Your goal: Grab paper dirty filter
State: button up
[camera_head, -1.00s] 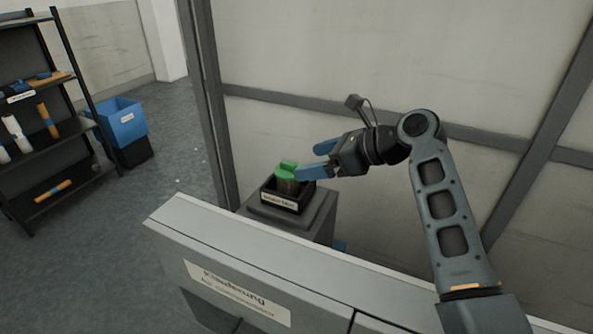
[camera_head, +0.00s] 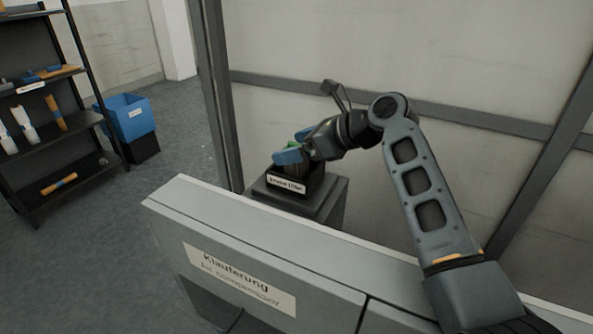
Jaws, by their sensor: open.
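The filter, with a green top (camera_head: 292,146) and a brownish body, stands in a small black labelled box (camera_head: 287,186) on a grey pedestal. My gripper (camera_head: 291,147), with blue fingers, is open at the filter's top. One finger is in front of the filter and the other behind it. The near finger hides much of the green top. I cannot tell whether the fingers touch it.
A grey cabinet (camera_head: 240,279) with a label stands in front of the pedestal (camera_head: 326,204). A wall with dark beams is close behind. A black shelf (camera_head: 78,150) with rolls and a blue bin (camera_head: 126,119) are at the left. Floor between is clear.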

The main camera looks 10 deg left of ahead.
jog(key=shift+c, duration=0.3)
jog(key=c, duration=1.1)
jog(key=shift+o, duration=0.2)
jog(key=shift+r, duration=0.1)
